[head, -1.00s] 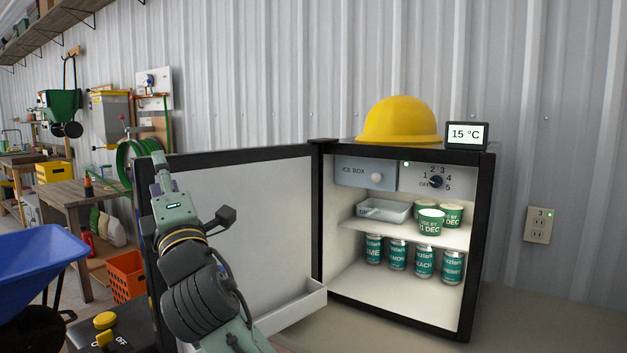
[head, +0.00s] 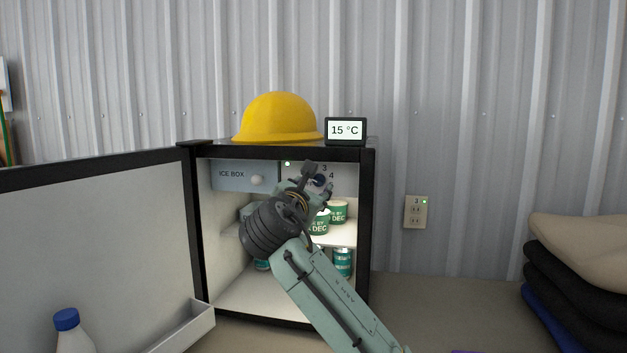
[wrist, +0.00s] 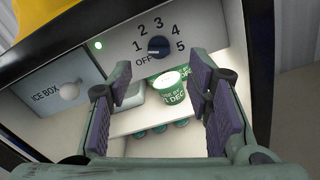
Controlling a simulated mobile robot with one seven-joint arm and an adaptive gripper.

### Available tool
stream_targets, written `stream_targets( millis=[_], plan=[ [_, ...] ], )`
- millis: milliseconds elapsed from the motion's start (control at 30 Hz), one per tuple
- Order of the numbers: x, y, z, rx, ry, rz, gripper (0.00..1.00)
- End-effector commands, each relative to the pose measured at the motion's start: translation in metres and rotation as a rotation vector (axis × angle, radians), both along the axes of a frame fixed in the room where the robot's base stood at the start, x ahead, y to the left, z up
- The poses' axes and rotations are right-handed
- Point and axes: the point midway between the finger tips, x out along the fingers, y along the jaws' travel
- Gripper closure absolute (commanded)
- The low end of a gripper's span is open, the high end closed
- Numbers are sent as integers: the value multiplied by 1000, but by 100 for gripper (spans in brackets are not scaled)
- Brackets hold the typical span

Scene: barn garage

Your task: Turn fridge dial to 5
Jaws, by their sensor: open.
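The small fridge (head: 366,230) stands open. Its dark round dial (wrist: 158,46) is on the grey panel at the top right inside, with OFF and 1 to 5 printed around it; its pale mark seems to point toward OFF. In the head view my arm partly covers the dial (head: 319,181). My gripper (wrist: 160,82) is open and empty, with its purple-padded fingers spread below the dial in the wrist view. The fingers look apart from the dial. In the head view the gripper (head: 312,185) is in front of the fridge's upper opening, its fingers mostly hidden.
The open door (head: 95,240) is at left, with a blue-capped bottle (head: 70,330). The ice box (head: 240,176) is left of the dial; tubs (wrist: 172,88) sit below it. A yellow helmet (head: 277,118) and 15 °C display (head: 345,130) are on top. Folded cloths (head: 575,270) lie right.

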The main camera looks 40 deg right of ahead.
Motion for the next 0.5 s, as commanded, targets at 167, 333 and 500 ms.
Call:
stream_targets(
  millis=[167, 333, 500],
  plan=[
    [24, -27, 2, 4, 1, 1, 54],
    [41, -46, 2, 3, -1, 1, 54],
    [49, -55, 0, 3, -2, 3, 54]
  ],
)
